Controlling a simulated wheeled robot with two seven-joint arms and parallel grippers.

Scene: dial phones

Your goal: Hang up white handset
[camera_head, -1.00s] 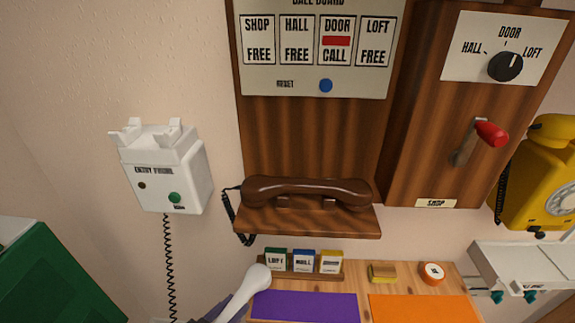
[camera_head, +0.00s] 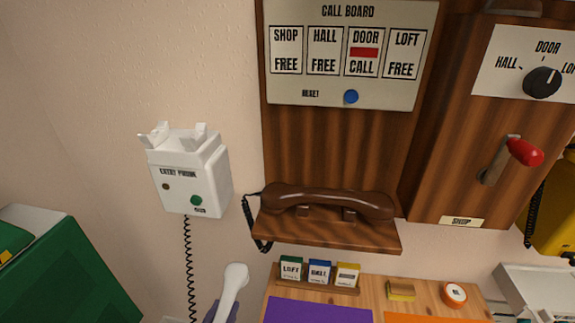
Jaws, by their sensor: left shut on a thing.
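The white handset (camera_head: 230,290) is at the bottom of the head view, tilted, its upper end near the shelf of small cards. My left gripper (camera_head: 218,311) shows only as a small purple-grey part at the bottom edge, shut on the handset; its fingers are mostly hidden. The white entry phone (camera_head: 190,175) is on the wall, above and left of the handset. Its cradle prongs (camera_head: 178,134) on top are empty. A black coiled cord (camera_head: 188,265) hangs below it. My right gripper is not in view.
A brown handset (camera_head: 325,202) rests on a wooden shelf (camera_head: 325,238) to the right. A green box (camera_head: 70,265) stands at lower left. The desk holds small cards (camera_head: 318,272), a purple mat (camera_head: 318,311) and a tape roll (camera_head: 453,294). Bare wall lies around the entry phone.

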